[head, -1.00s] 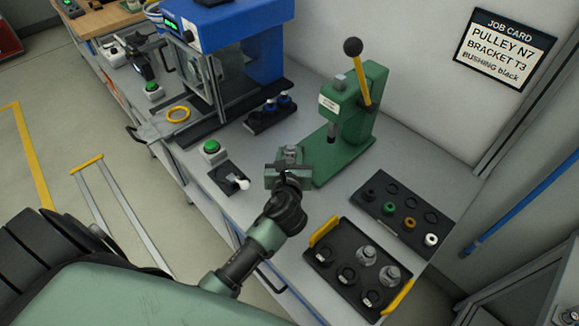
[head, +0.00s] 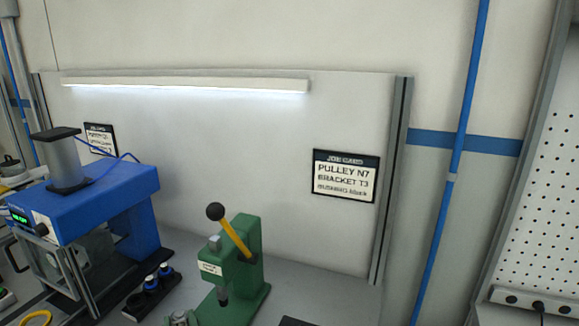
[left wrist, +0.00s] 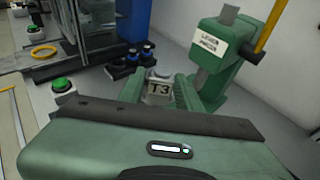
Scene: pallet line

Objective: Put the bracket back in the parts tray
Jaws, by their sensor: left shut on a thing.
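The bracket (left wrist: 160,88) is a small grey metal part marked T3. In the left wrist view it sits between the green fingers of my left gripper (left wrist: 157,91), which is shut on it. In the head view only a bit of this gripper and part (head: 180,318) shows at the bottom edge, beside the left of the green lever press (head: 237,270). The press also stands just beyond the gripper in the left wrist view (left wrist: 228,62). The parts tray is out of view now. My right gripper is not in view.
A blue machine (head: 100,200) stands on the bench at the left. A black holder (head: 150,293) with blue-topped pieces lies between it and the press. A green button box (left wrist: 62,90) is left of the gripper. A job card (head: 346,176) on the wall reads PULLEY N7, BRACKET T3.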

